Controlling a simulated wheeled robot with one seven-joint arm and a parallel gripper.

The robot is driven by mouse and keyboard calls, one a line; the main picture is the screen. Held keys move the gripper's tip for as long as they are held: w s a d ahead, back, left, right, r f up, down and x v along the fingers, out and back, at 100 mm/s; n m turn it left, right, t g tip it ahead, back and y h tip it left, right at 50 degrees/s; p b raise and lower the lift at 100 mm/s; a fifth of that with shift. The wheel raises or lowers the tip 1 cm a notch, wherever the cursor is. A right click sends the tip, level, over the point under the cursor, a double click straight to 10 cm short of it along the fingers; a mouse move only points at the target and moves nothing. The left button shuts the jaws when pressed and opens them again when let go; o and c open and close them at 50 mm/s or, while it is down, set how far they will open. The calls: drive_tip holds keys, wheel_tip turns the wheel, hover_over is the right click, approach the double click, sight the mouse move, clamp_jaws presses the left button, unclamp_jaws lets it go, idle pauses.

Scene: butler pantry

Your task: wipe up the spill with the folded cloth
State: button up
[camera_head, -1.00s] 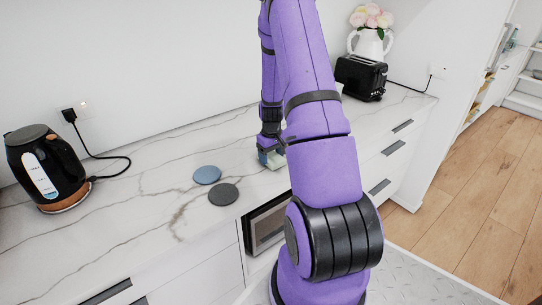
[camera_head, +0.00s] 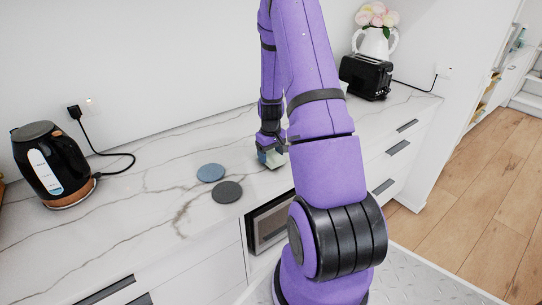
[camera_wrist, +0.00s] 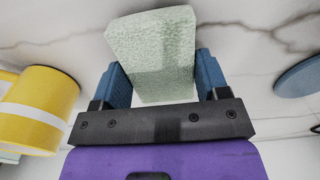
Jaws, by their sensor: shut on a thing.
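My gripper (camera_head: 269,152) is over the marble counter, right of the two round coasters, and partly hidden by my own arm. In the wrist view its blue fingers (camera_wrist: 160,80) are shut on the folded cloth (camera_wrist: 152,45), a pale green, thick block that sticks out past the fingertips. A small part of the cloth (camera_head: 274,160) shows in the head view, low at the countertop. I cannot tell whether it touches the surface. I cannot make out a spill apart from the counter's grey-brown veining; part of the counter is hidden behind my arm.
A blue coaster (camera_head: 211,172) and a dark grey coaster (camera_head: 227,192) lie left of my gripper. A black kettle (camera_head: 52,165) stands far left, a black toaster (camera_head: 366,77) and flower vase (camera_head: 375,42) at back right. A yellow container (camera_wrist: 40,108) is in the wrist view.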

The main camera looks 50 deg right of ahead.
drive_tip(key=shift+r, duration=3.6)
drive_tip(key=shift+w+a, duration=0.1)
